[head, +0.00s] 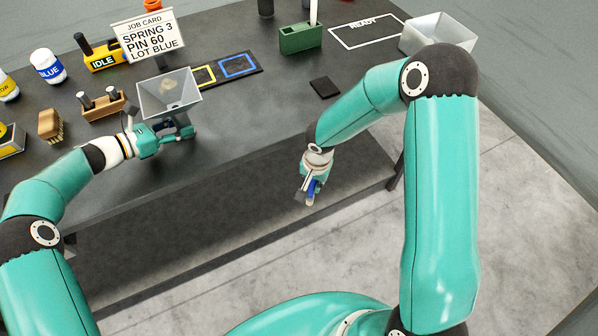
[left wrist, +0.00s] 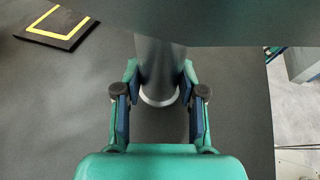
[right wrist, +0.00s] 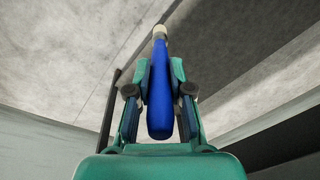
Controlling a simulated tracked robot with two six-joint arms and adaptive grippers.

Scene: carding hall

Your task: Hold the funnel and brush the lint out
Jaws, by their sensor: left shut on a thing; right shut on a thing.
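The grey square-mouthed funnel (head: 150,104) stands upright at the table's front part, with a small tan tuft of lint (head: 172,84) inside its mouth. My left gripper (head: 181,131) is shut on the funnel's dark neck, which shows between the fingers in the left wrist view (left wrist: 160,65). My right gripper (head: 311,189) is shut on the blue handle of a brush (right wrist: 160,105), beyond the table's front edge and well apart from the funnel. The brush's pale end (right wrist: 160,31) points away from the right wrist. The funnel's lower outlet is hidden in the head view.
A green holder (head: 300,39), a dark pad (head: 325,87) and a metal bin (head: 437,33) lie right. Bottles, a wooden block (head: 103,105) and a wooden brush (head: 50,126) stand left.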

